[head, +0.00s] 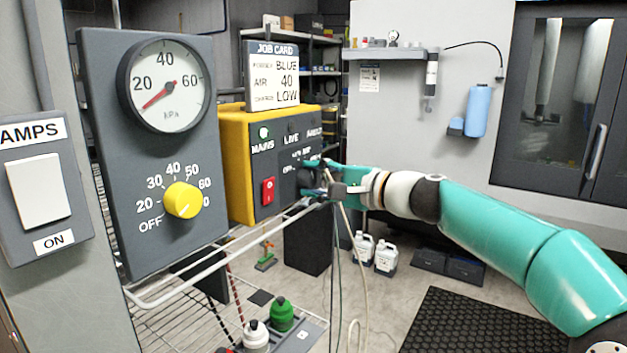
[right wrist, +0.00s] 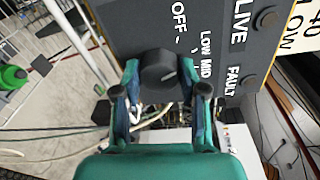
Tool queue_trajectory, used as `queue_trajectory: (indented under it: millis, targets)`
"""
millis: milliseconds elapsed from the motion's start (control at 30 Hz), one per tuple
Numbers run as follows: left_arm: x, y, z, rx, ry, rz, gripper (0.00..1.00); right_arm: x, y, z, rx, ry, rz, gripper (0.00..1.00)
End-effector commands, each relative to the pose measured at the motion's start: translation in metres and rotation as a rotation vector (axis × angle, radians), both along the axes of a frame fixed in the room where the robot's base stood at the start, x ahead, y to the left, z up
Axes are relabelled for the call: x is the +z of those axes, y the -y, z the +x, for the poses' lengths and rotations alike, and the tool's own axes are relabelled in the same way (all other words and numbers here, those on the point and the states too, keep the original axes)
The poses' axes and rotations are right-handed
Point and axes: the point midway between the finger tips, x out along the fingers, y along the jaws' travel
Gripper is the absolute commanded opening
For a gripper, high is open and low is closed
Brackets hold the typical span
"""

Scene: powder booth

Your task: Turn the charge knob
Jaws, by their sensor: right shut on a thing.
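The charge knob (right wrist: 158,70) is a black round knob on the dark face of the yellow unit (head: 236,168), with OFF, LOW and MID marked around it in the right wrist view. My right gripper (right wrist: 167,84) is shut on the knob, one finger on each side of it. In the head view my right gripper (head: 318,180) reaches the unit's face from the right and mostly hides the knob. I cannot make out which mark the knob points at. The job card (head: 273,77) above reads BLUE, AIR 40, CHARGE LOW. My left gripper is not in view.
A panel with a pressure gauge (head: 167,85) and a yellow knob (head: 183,200) stands at left. A wire rack (head: 220,256) runs below the unit. Hoses hang below my right gripper.

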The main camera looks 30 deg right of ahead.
Motion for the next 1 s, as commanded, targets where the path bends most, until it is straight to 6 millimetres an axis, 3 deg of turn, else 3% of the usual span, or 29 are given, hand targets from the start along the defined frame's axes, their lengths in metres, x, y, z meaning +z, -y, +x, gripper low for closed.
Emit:
queue_trajectory:
  millis: [100, 133, 267, 667, 867, 1000]
  targets:
    - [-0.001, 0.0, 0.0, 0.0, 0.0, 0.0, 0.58, -0.006, 0.001, 0.001, -0.001, -0.011, -0.003, 0.07]
    - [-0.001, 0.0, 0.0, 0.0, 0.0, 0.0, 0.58, -0.006, 0.001, 0.001, -0.001, -0.011, -0.003, 0.47]
    - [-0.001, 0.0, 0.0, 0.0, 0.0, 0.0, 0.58, -0.005, 0.0, 0.001, 0.0, -0.009, -0.003, 0.67]
    - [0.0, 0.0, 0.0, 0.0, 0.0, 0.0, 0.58, -0.001, 0.002, -0.004, 0.0, -0.003, -0.002, 0.67]
    - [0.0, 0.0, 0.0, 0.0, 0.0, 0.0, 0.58, 0.0, 0.01, -0.029, -0.003, -0.004, -0.003, 0.67]
    - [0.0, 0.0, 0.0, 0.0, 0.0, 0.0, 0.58, 0.002, 0.02, -0.056, -0.005, -0.003, -0.004, 0.67]
